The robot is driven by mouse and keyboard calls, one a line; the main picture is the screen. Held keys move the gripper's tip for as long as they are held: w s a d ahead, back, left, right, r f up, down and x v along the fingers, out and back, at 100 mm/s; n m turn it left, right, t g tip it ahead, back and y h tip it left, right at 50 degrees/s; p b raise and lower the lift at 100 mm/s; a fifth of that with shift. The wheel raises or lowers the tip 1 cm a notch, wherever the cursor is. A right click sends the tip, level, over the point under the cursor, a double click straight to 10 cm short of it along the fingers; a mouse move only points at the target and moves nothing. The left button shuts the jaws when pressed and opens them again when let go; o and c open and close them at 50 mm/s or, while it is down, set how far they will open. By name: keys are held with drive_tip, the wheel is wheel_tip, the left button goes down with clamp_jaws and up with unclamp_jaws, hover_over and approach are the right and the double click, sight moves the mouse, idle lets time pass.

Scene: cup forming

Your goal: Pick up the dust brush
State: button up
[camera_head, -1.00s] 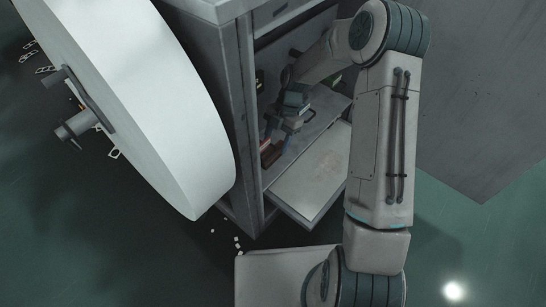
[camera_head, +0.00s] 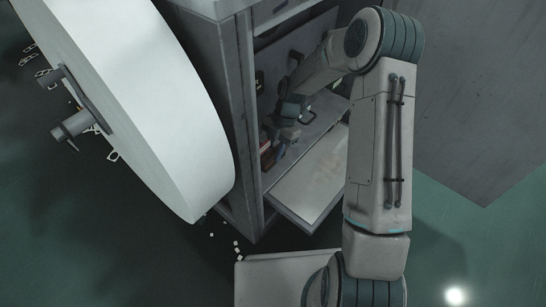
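My gripper (camera_head: 284,134) is inside the open grey cabinet (camera_head: 243,120), low over its shelf. It is small and dark in this view, and its fingers cannot be made out clearly. A brown object (camera_head: 267,158), which may be the dust brush, is on the left of the shelf, just below and left of my gripper. The gripper partly covers it, and I cannot tell whether they touch.
The cabinet's flap (camera_head: 310,180) is folded down in front of the opening. A large white drum-shaped body (camera_head: 150,100) stands close on the left. A grey wall or panel (camera_head: 480,90) is at the right. Small white bits (camera_head: 237,248) lie on the floor.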

idle(0.3)
drive_tip(key=shift+r+p, duration=0.45)
drive_tip(key=shift+r, duration=0.2)
drive_tip(key=shift+s+d+r+p, duration=0.15)
drive_tip(key=shift+s+d+p, duration=1.1)
drive_tip(key=shift+s+d, duration=1.95)
drive_tip(key=shift+s+d+r+p, duration=0.1)
drive_tip(key=shift+s+d+p, duration=1.1)
drive_tip(key=shift+s+d, duration=2)
drive_tip(key=shift+o, duration=0.5)
